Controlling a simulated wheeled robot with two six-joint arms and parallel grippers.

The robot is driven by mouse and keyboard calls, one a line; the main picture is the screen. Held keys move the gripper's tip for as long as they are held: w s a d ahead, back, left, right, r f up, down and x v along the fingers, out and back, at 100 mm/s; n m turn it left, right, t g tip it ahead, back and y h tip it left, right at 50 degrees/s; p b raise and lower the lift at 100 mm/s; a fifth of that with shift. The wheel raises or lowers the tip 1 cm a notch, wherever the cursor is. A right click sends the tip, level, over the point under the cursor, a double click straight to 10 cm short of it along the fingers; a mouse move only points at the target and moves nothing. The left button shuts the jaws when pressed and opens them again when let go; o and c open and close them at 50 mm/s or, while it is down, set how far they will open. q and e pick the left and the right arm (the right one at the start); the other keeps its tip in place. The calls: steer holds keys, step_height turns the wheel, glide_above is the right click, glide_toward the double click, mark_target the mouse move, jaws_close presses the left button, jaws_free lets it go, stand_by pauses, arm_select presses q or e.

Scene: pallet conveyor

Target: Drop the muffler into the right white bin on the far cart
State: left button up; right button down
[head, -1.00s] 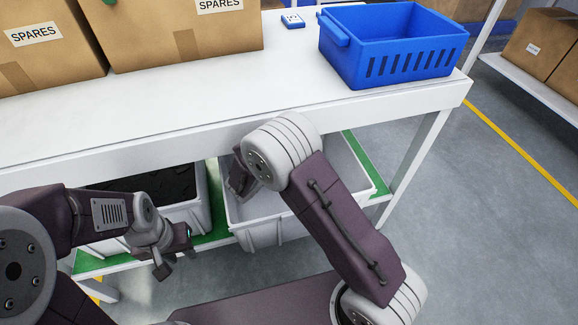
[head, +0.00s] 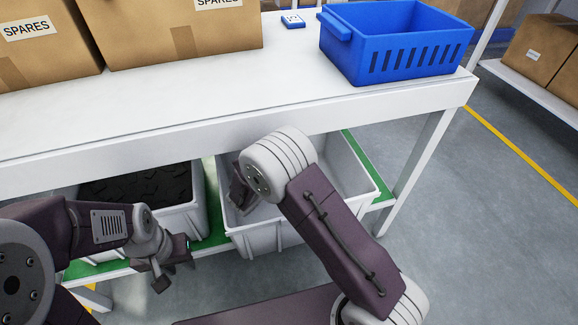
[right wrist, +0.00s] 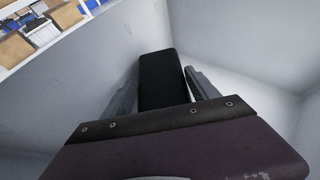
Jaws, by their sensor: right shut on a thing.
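The right white bin (head: 262,240) stands on the green lower shelf under the white tabletop, and looks empty where I can see in. My right gripper (head: 240,192) reaches into it, partly hidden behind my own wrist. In the right wrist view, the right gripper (right wrist: 165,92) is shut on the black muffler (right wrist: 160,75), with pale bin walls around it. The muffler is hidden in the head view. My left gripper (head: 174,266) is open and empty, in front of the left white bin.
The left white bin (head: 200,205) holds dark, ridged items. On the tabletop (head: 200,95) are cardboard SPARES boxes (head: 185,30), a blue crate (head: 395,45) and a small blue item (head: 292,20). A white table leg (head: 420,160) stands at the right. The floor there is clear.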

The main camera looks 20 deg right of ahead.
steer(key=shift+f, duration=0.15)
steer(key=shift+c, duration=1)
jaws_free()
steer(key=shift+r, duration=0.2)
steer(key=shift+r+p, duration=0.7)
steer(key=shift+r, duration=0.15)
steer(key=p+v, duration=0.5)
steer(key=v, duration=0.6)
steer(key=shift+s+a+f+p, duration=0.25)
steer(key=shift+s+a+p, duration=0.05)
steer(key=shift+s+p, duration=0.1)
